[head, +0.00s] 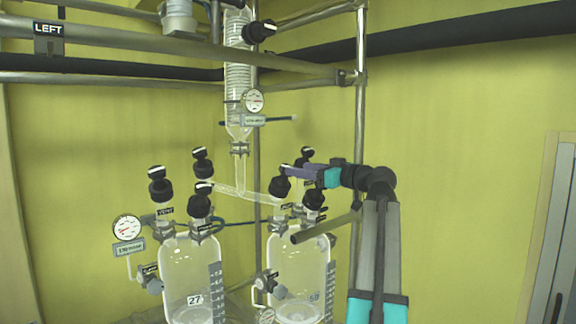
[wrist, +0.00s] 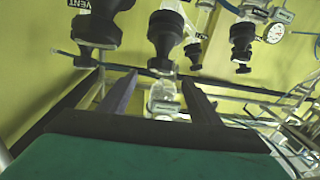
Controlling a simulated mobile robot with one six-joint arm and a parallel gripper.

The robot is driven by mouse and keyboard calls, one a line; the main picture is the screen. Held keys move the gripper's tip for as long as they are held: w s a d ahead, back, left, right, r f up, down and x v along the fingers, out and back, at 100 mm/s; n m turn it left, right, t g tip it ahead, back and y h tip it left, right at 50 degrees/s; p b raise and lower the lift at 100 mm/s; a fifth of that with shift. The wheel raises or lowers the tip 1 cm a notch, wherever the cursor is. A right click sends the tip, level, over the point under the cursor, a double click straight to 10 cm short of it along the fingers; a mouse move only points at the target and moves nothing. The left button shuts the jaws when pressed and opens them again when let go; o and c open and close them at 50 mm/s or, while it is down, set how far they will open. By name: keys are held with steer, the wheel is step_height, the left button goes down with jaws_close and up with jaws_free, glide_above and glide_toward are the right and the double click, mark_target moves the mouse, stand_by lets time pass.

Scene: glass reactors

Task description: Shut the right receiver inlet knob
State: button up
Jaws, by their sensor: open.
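The right receiver (head: 298,270) is a clear glass vessel marked 58, with several black knobs on top. Its front-left knob (head: 280,188) stands just below my gripper's fingertips (head: 287,171) in the head view. Another knob (head: 313,199) stands to its right, and a third (head: 307,154) is partly hidden behind my gripper. I cannot read which label says inlet. In the wrist view my gripper (wrist: 160,80) is open and empty. A black knob (wrist: 165,40) lies ahead between the finger lines, apart from them. A knob labelled VENT (wrist: 97,28) is to its left.
The left receiver (head: 190,275), marked 27, stands to the left with its own knobs. A glass condenser (head: 238,85) hangs above, with a gauge (head: 253,100). Metal frame poles (head: 360,110) stand close behind my arm. Another gauge (head: 127,228) is at the left. Open room lies at the right.

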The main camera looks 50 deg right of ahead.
steer(key=shift+w+a+p, duration=0.1)
steer(key=shift+w+p, duration=0.75)
steer(key=shift+w, duration=2.4)
steer(key=c, duration=1.1)
